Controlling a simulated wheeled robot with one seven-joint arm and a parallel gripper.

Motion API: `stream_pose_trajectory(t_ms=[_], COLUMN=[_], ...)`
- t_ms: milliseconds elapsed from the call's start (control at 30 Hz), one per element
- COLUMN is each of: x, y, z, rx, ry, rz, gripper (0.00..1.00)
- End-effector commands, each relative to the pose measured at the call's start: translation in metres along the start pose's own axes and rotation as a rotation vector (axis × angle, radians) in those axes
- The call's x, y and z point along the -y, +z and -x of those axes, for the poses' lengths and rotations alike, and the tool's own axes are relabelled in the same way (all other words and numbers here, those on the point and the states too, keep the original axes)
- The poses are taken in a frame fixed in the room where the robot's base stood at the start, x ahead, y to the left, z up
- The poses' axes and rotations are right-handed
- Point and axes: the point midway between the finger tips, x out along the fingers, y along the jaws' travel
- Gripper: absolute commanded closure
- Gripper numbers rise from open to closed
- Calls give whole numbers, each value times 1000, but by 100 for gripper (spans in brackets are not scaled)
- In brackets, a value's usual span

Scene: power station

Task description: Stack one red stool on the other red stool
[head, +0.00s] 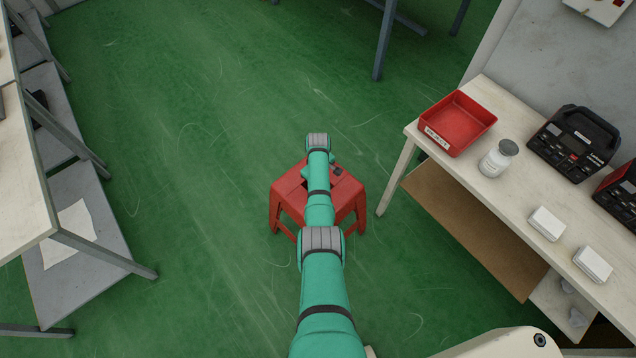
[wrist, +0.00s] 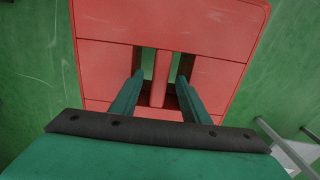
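A red stool (head: 284,193) stands upright on the green floor in the middle of the head view, partly covered by my arm. Only one red stool is distinguishable; no second one shows apart from it. In the wrist view the stool's square seat (wrist: 190,22) fills the upper middle, with two openings divided by a narrow red bar. My gripper (wrist: 160,77) is open over the seat. Its two green fingers are on either side of the bar, with their tips at the openings. How deep the tips reach is unclear. In the head view my arm hides most of the gripper.
A workbench (head: 512,196) on the right holds a red tray (head: 466,119), a white jar (head: 496,160), white boxes and black devices. Its near leg stands close to the stool. Shelving (head: 77,250) is on the left. The green floor (head: 190,130) between is clear.

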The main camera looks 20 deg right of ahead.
Motion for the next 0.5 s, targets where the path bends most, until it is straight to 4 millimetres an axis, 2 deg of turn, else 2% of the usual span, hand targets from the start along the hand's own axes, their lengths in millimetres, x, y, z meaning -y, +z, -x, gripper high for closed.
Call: stream_pose_trajectory(t_ms=[133,267,500], x=[1,0,0], y=[1,0,0], z=[1,10,48], rx=[2,0,-2], ry=[-2,0,2], rz=[0,0,0], gripper=[58,58,58])
